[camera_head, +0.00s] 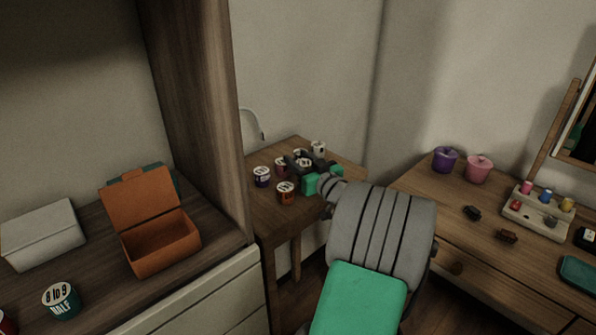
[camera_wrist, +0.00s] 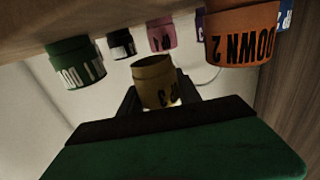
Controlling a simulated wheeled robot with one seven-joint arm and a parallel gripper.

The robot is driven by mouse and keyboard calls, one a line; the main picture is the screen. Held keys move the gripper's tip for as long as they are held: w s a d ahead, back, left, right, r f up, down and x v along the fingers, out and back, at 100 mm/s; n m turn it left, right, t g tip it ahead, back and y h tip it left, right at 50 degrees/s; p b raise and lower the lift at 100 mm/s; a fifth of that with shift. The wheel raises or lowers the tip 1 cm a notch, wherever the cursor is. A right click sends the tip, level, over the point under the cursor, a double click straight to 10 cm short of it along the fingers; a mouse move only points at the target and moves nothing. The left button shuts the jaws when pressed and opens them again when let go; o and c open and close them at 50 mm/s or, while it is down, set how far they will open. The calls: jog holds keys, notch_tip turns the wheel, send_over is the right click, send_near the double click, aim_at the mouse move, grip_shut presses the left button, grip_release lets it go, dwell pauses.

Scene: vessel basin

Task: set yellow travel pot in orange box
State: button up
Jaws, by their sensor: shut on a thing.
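The yellow travel pot (camera_wrist: 154,72) is between the fingers of my gripper (camera_wrist: 158,98) in the wrist view, with dark lettering on its side. In the head view my gripper (camera_head: 303,163) is over the small wooden table, among several pots, and mostly hides the held pot. I cannot tell whether the pot is clear of the tabletop. The orange box (camera_head: 162,246) stands on the left counter with its lid raised, and its visible inside is empty. It is well to the left of my gripper, beyond a wooden upright panel.
Near my gripper stand an orange pot (camera_head: 286,193), a purple pot (camera_head: 262,177) and a green pot (camera_wrist: 78,62). The wooden panel (camera_head: 195,110) rises between table and box.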

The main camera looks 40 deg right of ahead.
jog(key=shift+w+d+f, duration=0.1)
jog(key=shift+w+f, duration=0.05)
jog(key=shift+f, duration=1.6)
jog(key=shift+f+b, duration=0.2)
jog(key=shift+b, duration=0.3)
jog(key=o, duration=1)
jog(key=shift+o, duration=0.2)
jog(key=shift+r, duration=0.15)
